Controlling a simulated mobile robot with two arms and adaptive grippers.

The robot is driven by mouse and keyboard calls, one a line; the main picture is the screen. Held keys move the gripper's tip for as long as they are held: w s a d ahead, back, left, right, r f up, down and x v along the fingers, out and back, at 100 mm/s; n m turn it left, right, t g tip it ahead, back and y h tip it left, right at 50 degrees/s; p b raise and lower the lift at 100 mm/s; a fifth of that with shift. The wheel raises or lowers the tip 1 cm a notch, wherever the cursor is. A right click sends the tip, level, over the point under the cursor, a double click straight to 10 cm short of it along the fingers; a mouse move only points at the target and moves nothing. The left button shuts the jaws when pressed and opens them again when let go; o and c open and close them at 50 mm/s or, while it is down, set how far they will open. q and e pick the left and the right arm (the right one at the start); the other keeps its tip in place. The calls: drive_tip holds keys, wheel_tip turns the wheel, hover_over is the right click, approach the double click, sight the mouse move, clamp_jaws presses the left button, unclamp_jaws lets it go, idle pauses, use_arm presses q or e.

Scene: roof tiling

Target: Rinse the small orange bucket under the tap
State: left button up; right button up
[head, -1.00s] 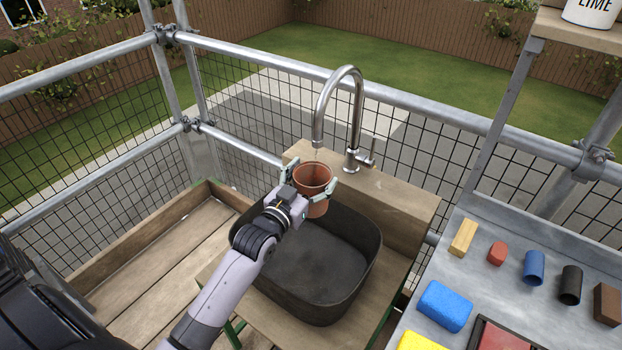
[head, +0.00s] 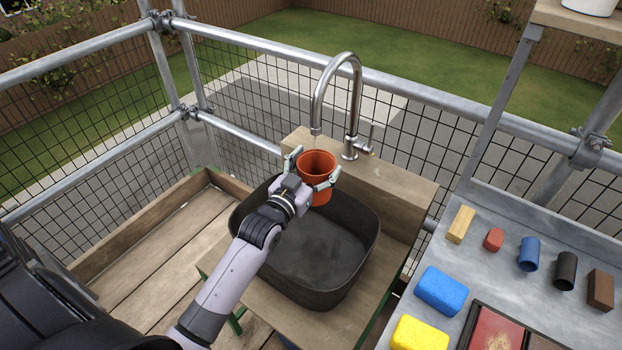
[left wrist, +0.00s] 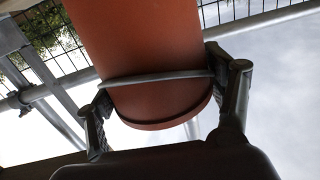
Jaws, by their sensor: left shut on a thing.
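The small orange bucket (head: 318,163) is held upright, its open mouth up, above the back of the black basin (head: 310,297). My left gripper (head: 313,178) is shut around the bucket's sides. In the left wrist view the bucket (left wrist: 145,60) fills the middle, with the gripper's fingers (left wrist: 165,100) on both sides of it. The metal tap (head: 357,95) arches over from behind, and its spout end is just above the bucket's rim. Whether water is flowing is too small to tell. My right gripper is not in view.
The basin stands on a wooden stand (head: 400,195) beside metal guard rails (head: 420,108) with mesh. A grey bench (head: 490,275) at the right carries a blue sponge (head: 441,290), a yellow sponge (head: 418,333) and several small blocks and tubes.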

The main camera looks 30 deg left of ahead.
sight(316, 176)
use_arm(q)
drive_tip(key=shift+s, duration=0.15)
drive_tip(key=shift+s+d+r+p, duration=0.15)
drive_tip(key=shift+s+p, duration=0.25)
drive_tip(key=shift+s, duration=0.25)
drive_tip(key=shift+s+d+f+p, duration=0.15)
drive_tip(key=shift+s+p, duration=0.2)
drive_tip(key=shift+s, duration=0.25)
drive_tip(key=shift+s+d+p, duration=0.2)
drive_tip(key=shift+s+p, duration=0.15)
drive_tip(key=shift+s, duration=0.5)
drive_tip(key=shift+s+d+p, duration=0.15)
drive_tip(key=shift+s+p, duration=0.2)
drive_tip(key=shift+s, duration=0.5)
drive_tip(key=shift+s+d+p, duration=0.2)
drive_tip(key=shift+s+p, duration=0.15)
drive_tip(key=shift+s, duration=0.5)
drive_tip(key=shift+s+d+r+p, duration=0.1)
drive_tip(key=shift+s+r+p, duration=0.2)
drive_tip(key=shift+r+p, duration=0.25)
drive_tip(key=s+r+p, duration=0.1)
drive_tip(key=s+p, duration=0.1)
drive_tip(key=s+d+r+p, duration=0.1)
drive_tip(key=s+r+p, duration=0.1)
drive_tip(key=shift+s+p, duration=0.15)
drive_tip(key=shift+p, duration=0.2)
